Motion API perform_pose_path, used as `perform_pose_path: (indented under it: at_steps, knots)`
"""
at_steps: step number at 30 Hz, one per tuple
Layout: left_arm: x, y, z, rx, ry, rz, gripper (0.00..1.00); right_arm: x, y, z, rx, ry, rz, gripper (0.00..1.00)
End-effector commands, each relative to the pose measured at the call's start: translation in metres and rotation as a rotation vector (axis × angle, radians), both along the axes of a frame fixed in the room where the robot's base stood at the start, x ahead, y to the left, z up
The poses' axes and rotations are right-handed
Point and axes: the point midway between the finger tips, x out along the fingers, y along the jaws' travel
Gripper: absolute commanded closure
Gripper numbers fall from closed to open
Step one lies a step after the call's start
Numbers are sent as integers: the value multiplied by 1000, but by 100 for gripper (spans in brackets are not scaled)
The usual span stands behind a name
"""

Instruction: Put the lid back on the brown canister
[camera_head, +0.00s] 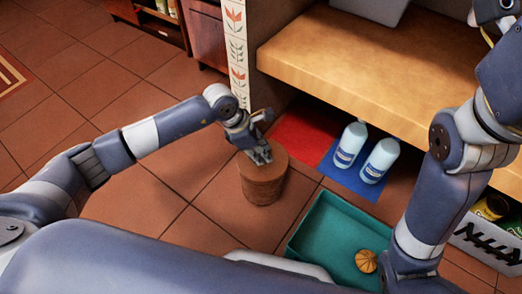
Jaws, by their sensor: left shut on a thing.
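The brown canister (262,186) stands upright on the tiled floor in the middle of the head view. A round brown lid (278,161) is at its top, and I see no clear gap between lid and canister. My left gripper (260,155) comes in from the left over the canister and is shut on the lid near its middle. The gripper hides part of the lid. My right arm reaches down at the right side of the picture, and its gripper is not in view.
A teal tray (306,232) with a small orange ridged object (366,260) lies in front right of the canister. Two white bottles (350,145) (380,160) stand on a blue mat (345,180) beside a red mat (300,137), by a wooden shelf (370,65). Floor left is clear.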

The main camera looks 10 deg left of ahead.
Motion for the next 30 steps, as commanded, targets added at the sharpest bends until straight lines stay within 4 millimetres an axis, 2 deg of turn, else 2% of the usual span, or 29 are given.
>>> perform_pose_path:
  at_steps: [13,14,16,23,24,27,30]
  knots:
    - [0,0,0,0,0,0,92,4,-1,-3,5,21,2,55]
    - [0,0,0,0,0,0,69,4,-1,-3,5,20,3,55]
    - [0,0,0,0,0,0,53,4,-1,-3,5,20,3,55]
    - [0,0,0,0,0,0,52,4,-1,-3,5,16,3,55]
    - [0,0,-1,0,0,0,50,3,-1,-3,5,16,3,55]
    - [0,0,-1,0,0,0,32,3,-1,-2,5,13,3,55]
    - [0,0,-1,0,0,0,32,2,-1,-2,4,10,2,55]
